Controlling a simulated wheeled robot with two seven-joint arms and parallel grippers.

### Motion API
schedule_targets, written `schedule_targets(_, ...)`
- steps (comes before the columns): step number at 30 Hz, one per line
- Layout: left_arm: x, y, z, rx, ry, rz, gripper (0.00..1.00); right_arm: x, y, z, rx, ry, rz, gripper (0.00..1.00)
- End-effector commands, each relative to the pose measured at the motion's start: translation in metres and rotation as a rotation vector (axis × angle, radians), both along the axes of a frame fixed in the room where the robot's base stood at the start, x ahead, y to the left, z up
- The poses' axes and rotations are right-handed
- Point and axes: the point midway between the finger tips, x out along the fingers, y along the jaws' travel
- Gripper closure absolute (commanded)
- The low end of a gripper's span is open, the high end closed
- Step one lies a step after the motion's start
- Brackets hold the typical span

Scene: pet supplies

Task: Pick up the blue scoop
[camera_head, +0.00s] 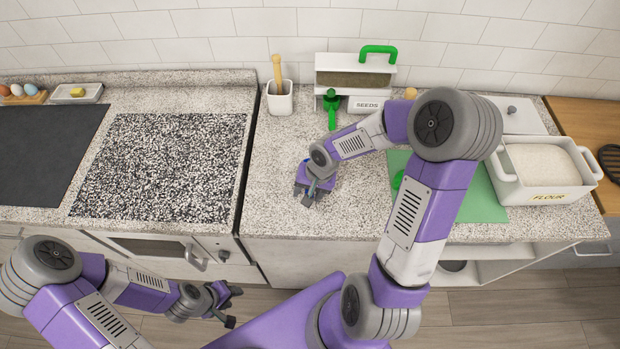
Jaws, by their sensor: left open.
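I cannot clearly make out a blue scoop. A small dark blue patch shows beside my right gripper (308,201), but I cannot tell what it belongs to. My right gripper is low over the speckled counter (275,215), pointing down, left of the green mat. My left gripper (236,306) is open and empty, out in front of the counter's front edge at the lower left.
A white seeds bin (351,62) with a green handle stands at the back, a green tool (331,112) before it. A white pot (280,99) holds a wooden handle. A flour container (543,170) stands right of the green mat (484,198). Counter left of my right gripper is clear.

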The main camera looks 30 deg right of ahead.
Motion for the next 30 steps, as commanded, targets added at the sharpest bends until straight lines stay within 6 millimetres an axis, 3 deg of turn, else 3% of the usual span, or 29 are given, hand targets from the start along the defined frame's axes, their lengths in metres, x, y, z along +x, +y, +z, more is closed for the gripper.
schedule_targets(8,0.0001,0.0,-0.0013,0.0,0.0,0.0,0.57,0.0012,0.0007,-0.0042,-0.001,-0.002,0.001,0.46)
schedule_targets(19,0.0001,0.0,-0.0013,0.0,0.0,0.0,0.57,0.0011,0.0006,-0.004,-0.001,-0.002,0.001,0.99)
schedule_targets(30,0.0,0.0,0.0018,0.0,0.0,0.0,0.57,0.0019,0.0003,0.0045,-0.002,-0.004,-0.002,1.0)
